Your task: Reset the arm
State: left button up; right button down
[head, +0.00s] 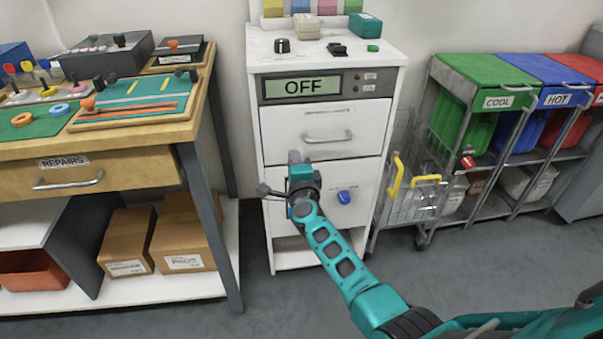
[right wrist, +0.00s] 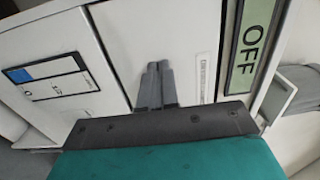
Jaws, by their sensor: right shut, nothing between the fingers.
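My right arm reaches in from the lower right of the head view, and my right gripper (head: 294,156) is in front of the white cabinet (head: 390,75). In the right wrist view its two grey fingers (right wrist: 156,70) lie side by side, shut, with nothing between them. Behind them is a white front with a small label. My left gripper is not in view.
The cabinet's display (head: 307,87) reads OFF. A workbench (head: 90,149) labelled REPAIRS stands left, with cardboard boxes (head: 183,235) below. A wire cart (head: 409,200) and green, blue and red bins (head: 490,72) stand right. The grey floor (head: 255,316) in front looks clear.

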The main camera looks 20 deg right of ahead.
pick_arm(q)
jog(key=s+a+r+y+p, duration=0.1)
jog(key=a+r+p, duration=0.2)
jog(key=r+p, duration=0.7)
jog(key=p, duration=0.4)
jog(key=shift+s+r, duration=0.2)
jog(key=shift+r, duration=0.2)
pick_arm(e)
jog(key=s+a+r+n+g+y, duration=0.1)
jog(key=s+a+n+g+y, duration=0.2)
jog(key=s+n, duration=0.8)
jog(key=s+a+r+n+g+y, duration=0.1)
jog(key=s+a+n+g+y, duration=0.2)
jog(key=s+n, duration=0.9)
jog(key=s, duration=1.1)
jog(key=shift+g, duration=0.4)
jog(key=shift+w+a, duration=0.1)
